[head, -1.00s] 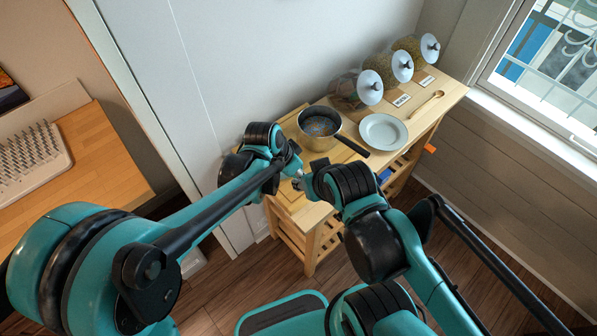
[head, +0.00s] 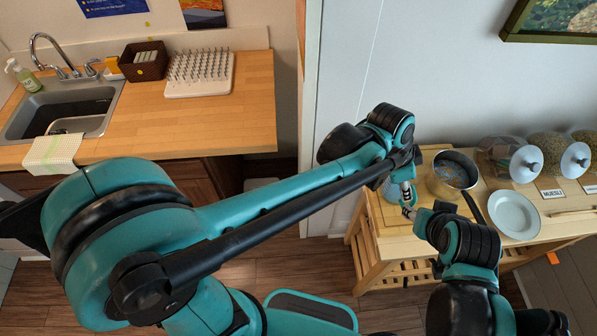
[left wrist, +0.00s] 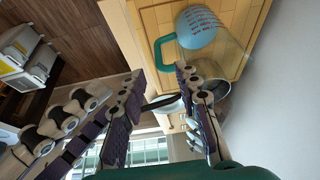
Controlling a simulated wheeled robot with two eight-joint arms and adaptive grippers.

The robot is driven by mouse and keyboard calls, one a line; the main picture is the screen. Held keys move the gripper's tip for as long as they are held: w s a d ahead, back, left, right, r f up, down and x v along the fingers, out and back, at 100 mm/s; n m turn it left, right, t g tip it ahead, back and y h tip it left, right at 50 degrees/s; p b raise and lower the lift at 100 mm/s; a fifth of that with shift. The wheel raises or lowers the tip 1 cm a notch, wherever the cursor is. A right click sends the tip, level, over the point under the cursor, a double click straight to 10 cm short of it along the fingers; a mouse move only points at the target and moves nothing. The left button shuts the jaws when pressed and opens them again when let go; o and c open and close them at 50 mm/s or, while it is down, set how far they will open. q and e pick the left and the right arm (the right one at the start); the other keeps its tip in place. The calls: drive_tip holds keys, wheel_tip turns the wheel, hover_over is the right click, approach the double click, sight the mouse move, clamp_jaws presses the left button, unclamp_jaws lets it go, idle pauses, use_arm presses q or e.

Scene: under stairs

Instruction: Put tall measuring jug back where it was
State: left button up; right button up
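The clear measuring jug (left wrist: 203,28), with red markings and a teal handle (left wrist: 166,52), stands on the wooden board at the top of the left wrist view. In the head view a pale bluish part of it (head: 391,193) shows beside my left gripper (head: 408,197); the rest is hidden by my arm. In the left wrist view my left gripper's fingers (left wrist: 160,78) are apart, with the handle just beyond the tips and nothing held. My right arm reaches in from the lower right, close to the left gripper; its fingers cannot be made out.
A saucepan (head: 454,169) stands beside the jug, with a plate (head: 514,214) to its right. Several lidded jars (head: 525,163) stand farther right on the wooden trolley (head: 385,243). A counter (head: 255,105) with a sink (head: 62,112) and a peg rack (head: 200,72) is at left.

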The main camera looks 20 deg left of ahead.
use_arm(q)
drive_tip(key=s+a+n+t+y, duration=0.1)
drive_tip(key=a+n, duration=0.3)
drive_tip(key=a, duration=0.6)
drive_tip(key=s+a+r+n+t+y, duration=0.1)
drive_tip(key=s+a+n, duration=0.3)
drive_tip(key=a, duration=0.7)
drive_tip(key=s+a+n+t+y, duration=0.2)
drive_tip(key=a+n, duration=0.3)
drive_tip(key=a, duration=0.5)
drive_tip(key=shift+s+a+r+n+t, duration=0.3)
drive_tip(key=shift+n+t, duration=0.1)
drive_tip(key=shift+t, duration=0.3)
drive_tip(key=shift+d, duration=0.1)
use_arm(e)
wheel_tip(320, 180, down, 12)
drive_tip(key=b, duration=1.1)
drive_tip(key=shift+r+b, duration=0.25)
drive_tip(key=shift+b, duration=0.05)
drive_tip(key=shift+r, duration=0.2)
drive_tip(key=shift+c, duration=0.5)
use_arm(q)
wheel_tip(320, 180, down, 11)
drive_tip(key=shift+d, duration=0.15)
use_arm(e)
drive_tip(key=shift+s+d, duration=0.1)
drive_tip(key=shift+c, duration=0.2)
